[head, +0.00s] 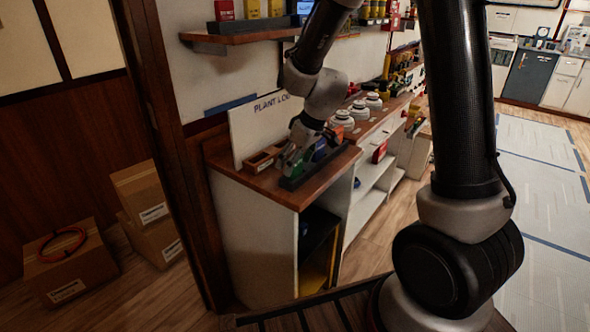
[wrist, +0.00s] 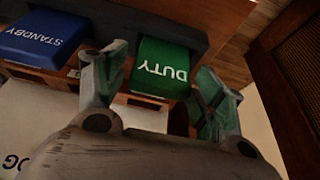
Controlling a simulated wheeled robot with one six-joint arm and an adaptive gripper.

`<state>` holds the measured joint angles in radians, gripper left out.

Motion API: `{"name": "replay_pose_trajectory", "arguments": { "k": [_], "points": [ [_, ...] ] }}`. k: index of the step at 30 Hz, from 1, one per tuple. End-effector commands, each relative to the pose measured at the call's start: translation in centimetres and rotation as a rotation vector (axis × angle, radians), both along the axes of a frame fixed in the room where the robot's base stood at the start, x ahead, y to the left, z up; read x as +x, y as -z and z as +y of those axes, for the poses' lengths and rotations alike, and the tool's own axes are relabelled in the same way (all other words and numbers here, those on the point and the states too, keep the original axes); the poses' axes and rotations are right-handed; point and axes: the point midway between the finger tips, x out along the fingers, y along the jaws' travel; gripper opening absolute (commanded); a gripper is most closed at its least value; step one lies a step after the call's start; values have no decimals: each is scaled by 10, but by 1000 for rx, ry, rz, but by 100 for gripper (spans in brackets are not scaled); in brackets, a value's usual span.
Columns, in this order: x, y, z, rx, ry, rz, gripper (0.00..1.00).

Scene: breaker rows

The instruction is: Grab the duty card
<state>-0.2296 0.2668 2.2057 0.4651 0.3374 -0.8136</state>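The duty card is a green card (wrist: 160,68) marked DUTY, upside down in the wrist view. It stands in a dark slotted holder (wrist: 205,38). My gripper (wrist: 164,78) is open, with one finger on each side of the card and visible gaps between. In the head view my gripper (head: 292,158) is low over the counter (head: 282,190), at the holder (head: 318,167). A small patch of the green card (head: 320,152) shows beside the fingers; the rest is hidden.
A blue STANDBY card (wrist: 45,40) sits in the same holder beside the duty card. A white sign board (head: 262,122) stands behind. A small wooden tray (head: 262,158) is left of my gripper. A shelf (head: 235,38) hangs above, and a dark door post (head: 180,150) stands at left.

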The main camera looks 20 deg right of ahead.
Motion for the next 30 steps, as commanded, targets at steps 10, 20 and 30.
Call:
{"name": "replay_pose_trajectory", "arguments": {
  "k": [10,20,30],
  "points": [
    [0,0,0,0,0,0,27],
    [0,-28,0,0,-1,-3,27],
    [0,-92,0,0,-1,-2,27]
  ]
}}
